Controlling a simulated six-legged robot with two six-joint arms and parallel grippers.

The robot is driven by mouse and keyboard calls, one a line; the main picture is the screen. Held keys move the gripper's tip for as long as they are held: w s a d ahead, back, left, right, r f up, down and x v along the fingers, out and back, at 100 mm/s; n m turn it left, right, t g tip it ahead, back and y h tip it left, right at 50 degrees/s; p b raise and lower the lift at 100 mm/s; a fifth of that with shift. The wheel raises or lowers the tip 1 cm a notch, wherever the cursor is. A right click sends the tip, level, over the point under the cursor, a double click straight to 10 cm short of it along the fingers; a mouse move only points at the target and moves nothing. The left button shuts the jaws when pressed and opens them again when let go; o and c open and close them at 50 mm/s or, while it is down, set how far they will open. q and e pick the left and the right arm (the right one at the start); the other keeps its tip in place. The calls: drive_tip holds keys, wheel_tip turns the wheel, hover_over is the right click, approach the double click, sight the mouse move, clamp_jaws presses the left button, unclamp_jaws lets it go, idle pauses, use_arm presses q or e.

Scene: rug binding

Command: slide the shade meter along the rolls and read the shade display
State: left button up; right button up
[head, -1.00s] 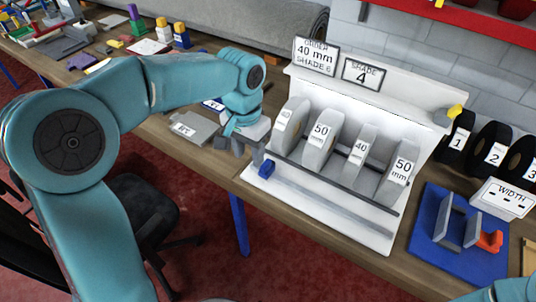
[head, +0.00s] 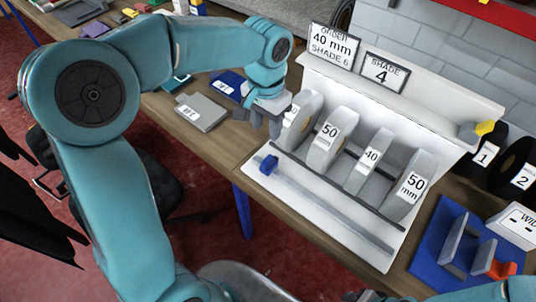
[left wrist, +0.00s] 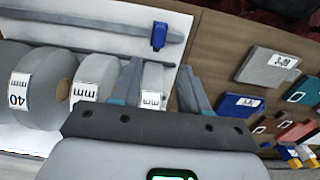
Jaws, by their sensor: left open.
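A white stand (head: 350,235) holds several grey rolls in a row, with width labels such as the 50 roll (head: 328,138) and the 40 roll (head: 371,157). A small blue block (head: 268,165), perhaps the shade meter's slider, sits at the left end of the front rail; it also shows in the left wrist view (left wrist: 159,35). The shade display (head: 384,74) reads SHADE 4. My left gripper (head: 266,125) is open just behind the blue block and beside the leftmost roll (head: 303,112). In the left wrist view a labelled roll (left wrist: 152,78) appears between its fingers (left wrist: 160,85). My right gripper is out of view.
An order sign (head: 333,44) reads 40 mm SHADE 6. Left of the stand lie a grey labelled plate (head: 203,112) and a blue one (head: 228,84). At right are a blue mat (head: 428,250) with grey and orange pieces, and black rolls (head: 485,155).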

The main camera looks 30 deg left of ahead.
sight(268, 159)
use_arm(q)
drive_tip(key=f, duration=0.6)
drive_tip(key=f+p, duration=0.1)
drive_tip(key=f, duration=0.6)
drive_tip(key=shift+w+d+f, duration=0.1)
drive_tip(key=shift+w+f, duration=0.1)
drive_tip(key=shift+f, duration=0.1)
drive_tip(key=shift+w+f, duration=0.1)
drive_tip(key=shift+f, duration=0.15)
drive_tip(key=shift+s+r, duration=0.1)
drive_tip(key=shift+s, duration=0.2)
drive_tip(key=shift+w, duration=0.15)
clamp_jaws()
